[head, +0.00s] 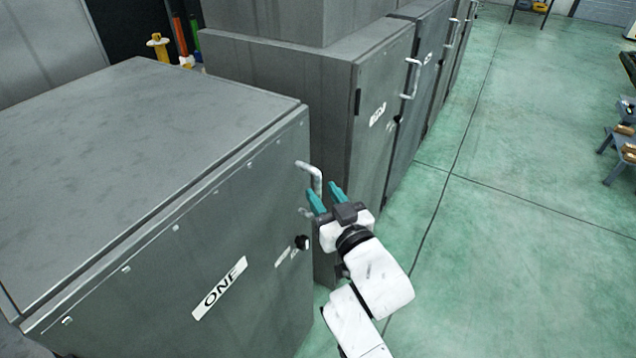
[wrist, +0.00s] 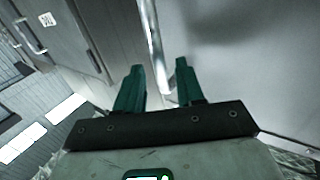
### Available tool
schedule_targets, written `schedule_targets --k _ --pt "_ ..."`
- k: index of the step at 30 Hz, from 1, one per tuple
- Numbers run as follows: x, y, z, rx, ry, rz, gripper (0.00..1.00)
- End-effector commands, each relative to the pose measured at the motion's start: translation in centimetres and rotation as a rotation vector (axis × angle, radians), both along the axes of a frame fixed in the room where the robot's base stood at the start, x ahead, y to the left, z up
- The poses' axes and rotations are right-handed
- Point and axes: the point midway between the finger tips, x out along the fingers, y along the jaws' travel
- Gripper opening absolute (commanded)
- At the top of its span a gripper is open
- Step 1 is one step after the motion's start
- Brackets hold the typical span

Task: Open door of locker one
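Locker one is the grey metal box at the left of the head view, and its closed door (head: 220,270) carries a white label reading ONE (head: 219,288). A pale bar handle (head: 311,177) stands out near the door's upper right edge, and a dark round knob (head: 302,242) sits below it. My gripper (head: 325,192) has two teal fingers, spread apart, close beside the handle. In the wrist view the open fingers (wrist: 160,82) point toward the bright handle bar (wrist: 153,45), which shows just beyond and between the tips. I see no grip on it.
More grey lockers (head: 375,120) with similar handles (head: 411,78) run away behind locker one. The green floor (head: 520,200) to the right is clear up to small stands (head: 617,150) at the right edge. Coloured pipes (head: 180,40) rise behind the lockers.

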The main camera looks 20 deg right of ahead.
Motion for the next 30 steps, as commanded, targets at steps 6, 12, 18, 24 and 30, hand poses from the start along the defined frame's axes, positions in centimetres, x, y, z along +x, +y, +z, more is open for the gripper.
schedule_targets --k 6,12,18,24,30 --pt "2.7 0.1 0.0 0.0 0.001 -0.001 0.38" --pt "3.4 0.1 -0.1 0.0 0.002 0.0 0.38" --pt "3.4 0.1 0.0 0.0 0.001 0.0 0.38" --pt "3.4 0.1 0.0 0.0 0.001 0.0 0.2" --pt "3.4 0.1 0.0 0.0 0.001 0.0 0.0"
